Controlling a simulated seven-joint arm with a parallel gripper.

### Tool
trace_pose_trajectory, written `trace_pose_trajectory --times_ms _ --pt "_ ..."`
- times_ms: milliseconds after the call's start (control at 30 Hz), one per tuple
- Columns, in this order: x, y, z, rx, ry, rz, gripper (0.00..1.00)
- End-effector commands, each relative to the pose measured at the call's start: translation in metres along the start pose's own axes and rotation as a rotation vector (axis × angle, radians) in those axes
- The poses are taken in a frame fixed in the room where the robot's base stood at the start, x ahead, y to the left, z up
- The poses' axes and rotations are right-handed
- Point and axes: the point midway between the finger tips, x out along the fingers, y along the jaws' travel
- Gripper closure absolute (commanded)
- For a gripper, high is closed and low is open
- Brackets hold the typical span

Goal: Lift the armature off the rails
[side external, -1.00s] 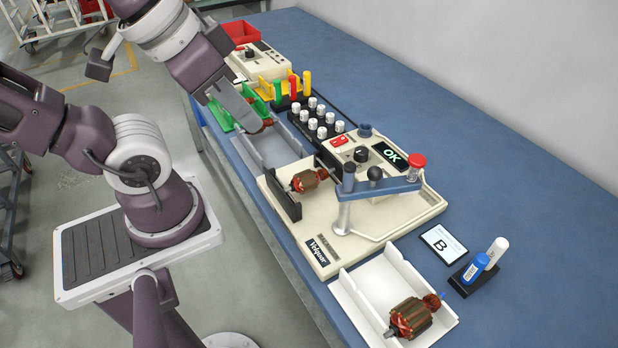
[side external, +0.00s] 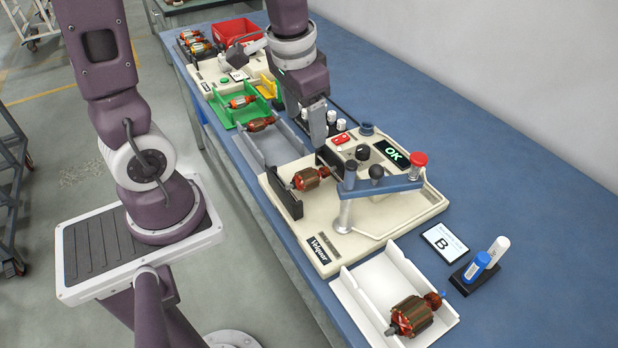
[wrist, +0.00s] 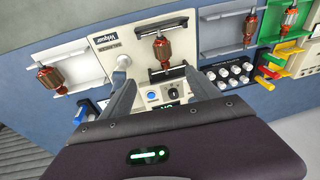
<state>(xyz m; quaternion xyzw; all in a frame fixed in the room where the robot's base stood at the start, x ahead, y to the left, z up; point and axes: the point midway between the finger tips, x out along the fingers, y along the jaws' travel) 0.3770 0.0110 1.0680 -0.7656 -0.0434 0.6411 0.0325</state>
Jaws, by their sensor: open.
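The armature (side external: 311,179), with copper windings and a brown core, lies across the black rails (side external: 288,204) of the cream tester (side external: 320,240). In the wrist view the same armature (wrist: 162,50) shows between the two rails, just beyond and between my fingers. My gripper (side external: 318,135) points down over the back of the tester, above and behind the armature. In the wrist view my gripper (wrist: 160,76) has its fingers wide apart with nothing between them.
A white tray (side external: 352,292) with another armature (side external: 412,316) stands at the front. A grey tray (side external: 262,145) and a green tray (side external: 232,112), each with an armature, stand behind the tester. The tester's blue arm with red knob (side external: 418,160) rises right of the armature.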

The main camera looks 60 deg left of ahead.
Motion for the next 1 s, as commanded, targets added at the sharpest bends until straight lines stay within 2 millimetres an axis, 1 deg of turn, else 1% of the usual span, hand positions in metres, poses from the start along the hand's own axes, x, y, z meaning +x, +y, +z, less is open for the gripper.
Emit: trace_pose_trajectory --times_ms 33,100,200,233,467,700,800,967,1000 --pt "0.028 -0.006 -0.005 0.002 -0.057 0.005 0.29" --pt "0.061 -0.012 -0.011 0.009 -0.108 0.014 0.29" --pt "0.095 -0.016 -0.012 0.017 -0.156 0.028 0.29" --pt "0.101 -0.017 -0.012 0.018 -0.163 0.031 0.29" --pt "0.131 -0.016 -0.007 0.023 -0.18 0.038 0.29" --pt "0.173 -0.01 0.003 0.023 -0.18 0.037 0.29" --pt "0.18 -0.01 0.003 0.022 -0.177 0.037 0.29" --pt "0.18 -0.01 0.003 0.022 -0.175 0.037 0.29" --pt "0.18 -0.01 0.003 0.022 -0.175 0.037 0.31"
